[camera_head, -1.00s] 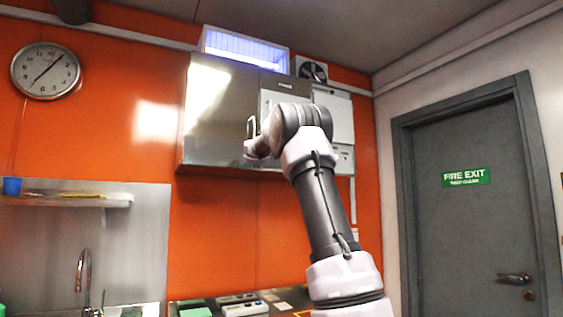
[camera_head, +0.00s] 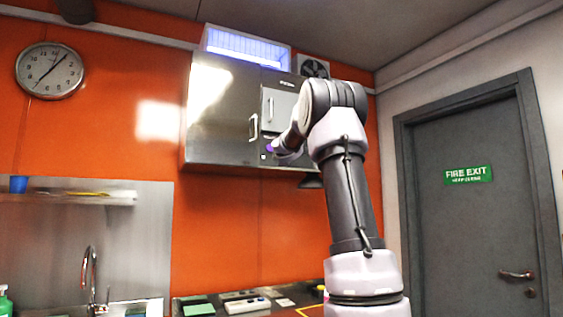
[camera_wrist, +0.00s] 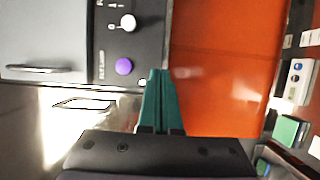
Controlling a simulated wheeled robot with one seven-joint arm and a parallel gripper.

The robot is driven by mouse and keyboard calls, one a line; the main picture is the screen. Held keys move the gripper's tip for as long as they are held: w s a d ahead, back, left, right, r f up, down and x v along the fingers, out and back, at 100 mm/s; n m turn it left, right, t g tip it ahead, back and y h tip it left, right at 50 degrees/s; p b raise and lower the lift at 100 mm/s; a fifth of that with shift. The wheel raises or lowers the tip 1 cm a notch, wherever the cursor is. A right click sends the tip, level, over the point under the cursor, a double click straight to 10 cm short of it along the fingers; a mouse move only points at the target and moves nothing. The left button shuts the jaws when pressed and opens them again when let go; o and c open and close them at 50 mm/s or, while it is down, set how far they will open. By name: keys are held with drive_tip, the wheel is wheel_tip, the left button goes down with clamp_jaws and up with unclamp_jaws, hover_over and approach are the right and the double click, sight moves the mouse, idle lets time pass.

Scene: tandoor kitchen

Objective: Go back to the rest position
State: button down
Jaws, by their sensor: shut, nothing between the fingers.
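My gripper (camera_wrist: 160,76) shows in the wrist view with its two teal fingers together and nothing between them. Its tips point toward the edge of a dark control panel (camera_wrist: 140,55) and the orange wall (camera_wrist: 215,70). A purple knob (camera_wrist: 124,66) and a white knob (camera_wrist: 128,22) sit just left of the fingers; whether the fingers touch the panel, I cannot tell. In the head view my arm stands raised in front of the steel wall cabinet (camera_head: 222,110), bent toward its lower right part. The fingers cannot be made out there.
A counter with several flat items, among them a white device (camera_head: 247,305), lies below the cabinet. A shelf (camera_head: 70,198) and a tap (camera_head: 90,275) are at the left. A grey fire exit door (camera_head: 470,230) is at the right. Open space lies between cabinet and counter.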

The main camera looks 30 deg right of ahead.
drive_tip(key=s+a+f+m+g, duration=0.1)
drive_tip(key=s+a+f+m, duration=0.2)
drive_tip(key=s, duration=0.4)
drive_tip(key=s+a+f+m+g, duration=0.1)
drive_tip(key=s+f+m+g, duration=0.1)
drive_tip(key=s+m, duration=0.4)
drive_tip(key=s+a+f+m+g, duration=0.1)
drive_tip(key=s+a+f+m, duration=0.15)
drive_tip(key=s, duration=0.55)
drive_tip(key=s+a+f+m+g+y, duration=0.2)
drive_tip(key=s+a+f+m+y, duration=0.1)
drive_tip(key=s+a+f, duration=0.6)
drive_tip(key=s+a+f+m+g+y, duration=0.3)
drive_tip(key=s+a+f+y, duration=0.3)
drive_tip(key=s+a+f, duration=0.4)
drive_tip(key=s+f, duration=0.3)
drive_tip(key=s, duration=0.2)
drive_tip(key=shift+s+g, duration=0.2)
drive_tip(key=shift+g, duration=0.1)
